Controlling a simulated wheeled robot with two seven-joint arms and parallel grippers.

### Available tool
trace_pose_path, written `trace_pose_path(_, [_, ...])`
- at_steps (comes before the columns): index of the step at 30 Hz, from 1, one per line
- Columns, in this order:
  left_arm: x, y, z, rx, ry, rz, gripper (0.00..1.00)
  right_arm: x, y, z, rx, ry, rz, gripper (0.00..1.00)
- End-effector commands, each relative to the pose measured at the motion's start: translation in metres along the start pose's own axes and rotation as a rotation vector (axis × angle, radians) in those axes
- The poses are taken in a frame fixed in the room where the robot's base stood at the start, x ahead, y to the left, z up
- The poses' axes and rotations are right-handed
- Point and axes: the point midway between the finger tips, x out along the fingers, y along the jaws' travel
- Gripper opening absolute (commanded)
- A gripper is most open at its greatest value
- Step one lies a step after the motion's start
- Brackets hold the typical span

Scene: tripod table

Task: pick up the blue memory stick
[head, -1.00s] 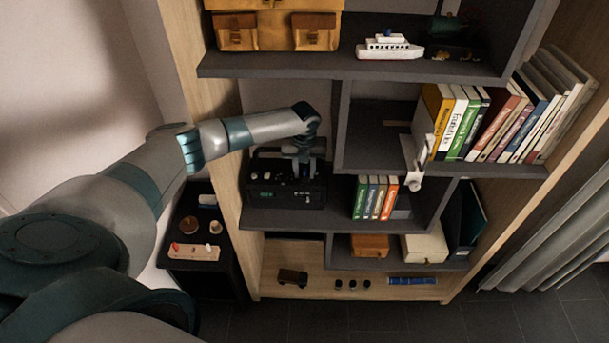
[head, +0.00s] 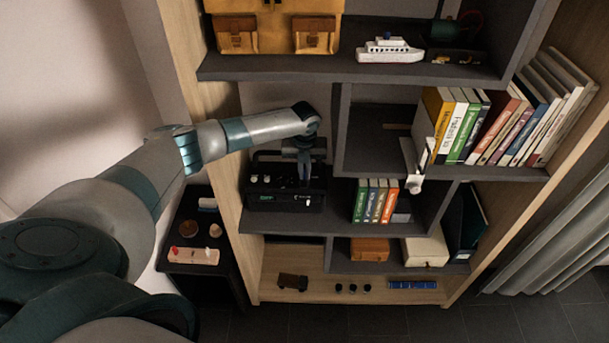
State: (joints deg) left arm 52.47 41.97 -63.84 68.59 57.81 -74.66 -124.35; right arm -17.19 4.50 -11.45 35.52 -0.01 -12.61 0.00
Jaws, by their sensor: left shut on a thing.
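My left gripper (head: 304,172) points down at the black box-shaped device (head: 285,201) on the middle-left shelf. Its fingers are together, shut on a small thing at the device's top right. The blue memory stick is too small and too covered by the fingers to make out clearly. The device has pale knobs and a small green display on its front.
A shelf board (head: 300,70) with a toy ship (head: 389,49) is above my left gripper. An upright divider (head: 337,130) stands to its right. Small books (head: 375,200) stand right of the device. A low dark table (head: 195,268) with small items is at lower left.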

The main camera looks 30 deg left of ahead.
Motion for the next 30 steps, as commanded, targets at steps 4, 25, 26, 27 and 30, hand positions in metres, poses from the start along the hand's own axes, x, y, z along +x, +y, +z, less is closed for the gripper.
trace_pose_path(4, [-0.014, 0.0, 0.003, -0.001, -0.003, -0.002, 0.0, 0.01, 0.001, 0.001, 0.0, 0.0, 0.001, 0.0])
trace_pose_path(25, [-0.072, 0.001, -0.086, 0.005, -0.001, -0.001, 0.0, 0.055, 0.002, 0.005, -0.001, 0.0, 0.002, 0.0])
trace_pose_path(26, [-0.073, 0.0, -0.093, 0.006, -0.001, -0.002, 0.0, 0.057, 0.002, 0.005, -0.001, 0.0, 0.002, 0.0])
trace_pose_path(27, [-0.074, 0.0, -0.101, 0.004, -0.001, -0.001, 0.0, 0.059, 0.002, 0.005, -0.001, 0.0, 0.002, 0.0])
trace_pose_path(30, [-0.077, 0.0, -0.121, 0.004, 0.0, -0.001, 0.0, 0.064, 0.002, 0.006, -0.001, 0.0, 0.002, 0.0])
